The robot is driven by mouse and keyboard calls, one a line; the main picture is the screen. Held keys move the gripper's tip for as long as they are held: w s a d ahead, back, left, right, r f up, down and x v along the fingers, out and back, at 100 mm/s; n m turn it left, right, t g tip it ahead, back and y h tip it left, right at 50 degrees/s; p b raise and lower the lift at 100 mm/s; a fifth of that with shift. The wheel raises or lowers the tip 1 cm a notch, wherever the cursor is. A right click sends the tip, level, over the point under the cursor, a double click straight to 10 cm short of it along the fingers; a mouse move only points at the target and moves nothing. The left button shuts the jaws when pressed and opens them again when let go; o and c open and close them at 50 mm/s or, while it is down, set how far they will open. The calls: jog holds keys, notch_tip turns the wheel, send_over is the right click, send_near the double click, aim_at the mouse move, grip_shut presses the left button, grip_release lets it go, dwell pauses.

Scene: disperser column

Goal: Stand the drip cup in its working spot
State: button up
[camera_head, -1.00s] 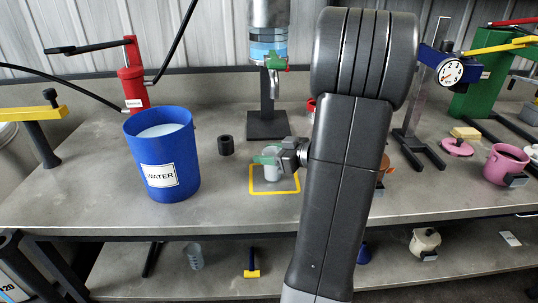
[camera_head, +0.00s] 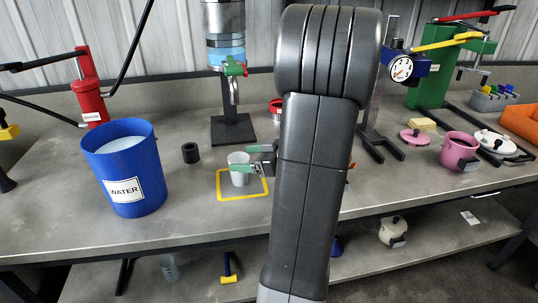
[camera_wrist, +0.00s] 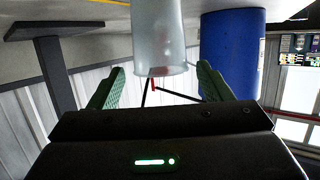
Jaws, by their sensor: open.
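The drip cup (camera_head: 237,172), pale and translucent, stands upright on the bench inside the yellow square outline (camera_head: 243,197). My gripper (camera_head: 251,160) is open just right of the cup, its green fingers spread with the tips near the cup's sides. In the wrist view the cup (camera_wrist: 160,38) shows upside down, beyond and between the two open fingers, with gaps at both sides. The clear column (camera_head: 225,50) with blue liquid and a green-handled tap (camera_head: 233,70) stands behind the cup on a dark stand (camera_head: 232,130).
A blue water bucket (camera_head: 125,170) stands left of the cup, with a small black ring (camera_head: 190,153) between them. My arm hides the bench right of the cup. A gauge stand (camera_head: 400,68) and a pink pot (camera_head: 459,150) stand further right. The bench front is clear.

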aim_at(235, 158)
jog(key=p+v, duration=0.1)
jog(key=v, duration=0.6)
jog(key=shift+d, duration=0.35)
jog(key=shift+s+a, duration=0.1)
jog(key=b+x, duration=0.2)
jog(key=x, duration=1)
jog(key=shift+r, duration=0.1)
